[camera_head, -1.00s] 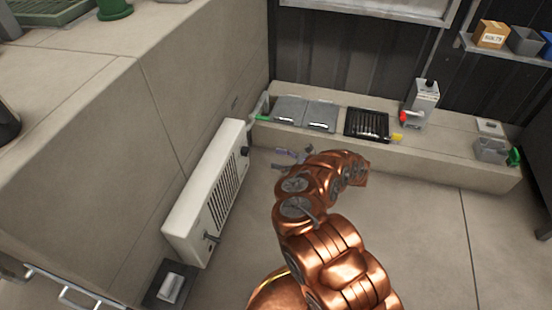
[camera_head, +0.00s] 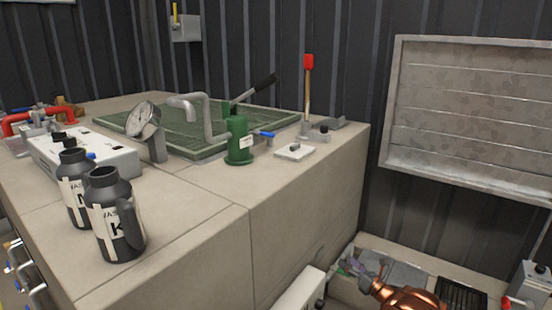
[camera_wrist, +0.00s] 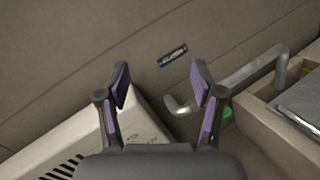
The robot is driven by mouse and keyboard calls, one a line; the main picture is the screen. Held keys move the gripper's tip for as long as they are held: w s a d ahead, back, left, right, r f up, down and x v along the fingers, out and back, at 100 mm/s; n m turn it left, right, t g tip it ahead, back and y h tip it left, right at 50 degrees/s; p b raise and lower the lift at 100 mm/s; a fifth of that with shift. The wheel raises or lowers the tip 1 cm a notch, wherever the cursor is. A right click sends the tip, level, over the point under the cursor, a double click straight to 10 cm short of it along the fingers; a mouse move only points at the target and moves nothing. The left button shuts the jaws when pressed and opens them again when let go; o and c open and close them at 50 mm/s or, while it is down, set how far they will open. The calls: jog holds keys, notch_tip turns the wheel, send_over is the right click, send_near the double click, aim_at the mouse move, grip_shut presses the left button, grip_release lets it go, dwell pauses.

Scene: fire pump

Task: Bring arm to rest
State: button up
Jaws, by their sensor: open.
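My copper arm (camera_head: 408,298) shows only in part at the bottom right of the head view, low beside the counter. My gripper (camera_wrist: 160,76) is open in the wrist view, its two purple-padded fingers spread with nothing between them. In the head view, the gripper is small and partly hidden near the low ledge. The fingers point towards a beige wall face with a small dark label (camera_wrist: 173,55).
A white vented unit (camera_wrist: 88,140) is close by the left finger. A grey bent handle (camera_wrist: 245,76) is close on the right, beside the low ledge (camera_head: 375,243). The counter (camera_head: 190,215) carries dark jugs (camera_head: 115,225), a gauge (camera_head: 143,120) and a green pump (camera_head: 238,140).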

jog(key=w+a+r+m+h+p, duration=0.1)
jog(key=w+r+m+h+p, duration=0.2)
jog(key=r, duration=0.4)
jog(key=w+a+r+m+h+p, duration=0.1)
jog(key=w+r+m+p, duration=0.1)
jog(key=r+m, duration=0.4)
jog(key=w+a+r+m+h+p, duration=0.1)
jog(key=w+r+m+h+p, duration=0.15)
jog(key=r, duration=0.65)
jog(key=s+a+r+m+g+h+p, duration=0.1)
jog(key=s+a+r+m+g+p, duration=0.15)
jog(key=s+r+m+p, duration=0.4)
jog(key=s+a+r+m+g+h+p, duration=0.1)
jog(key=s+a+r+m+g, duration=0.15)
jog(key=r, duration=0.65)
jog(key=s+r+m+g+p, duration=0.4)
jog(key=s+r+m+p, duration=0.1)
jog(key=s, duration=1.4)
jog(key=s+a+r+m+g+h+p, duration=0.1)
jog(key=s+r+m+g+p, duration=0.3)
jog(key=s, duration=1.6)
jog(key=s+r+m+g+p, duration=0.4)
jog(key=s+r+m+p, duration=0.3)
jog(key=s, duration=1.3)
notch_tip(320, 180, up, 4)
jog(key=shift+a+r+m+h, duration=0.15)
jog(key=shift+m+h, duration=0.2)
jog(key=shift+m, duration=0.3)
jog(key=shift+s, duration=0.1)
jog(key=shift+c, duration=0.4)
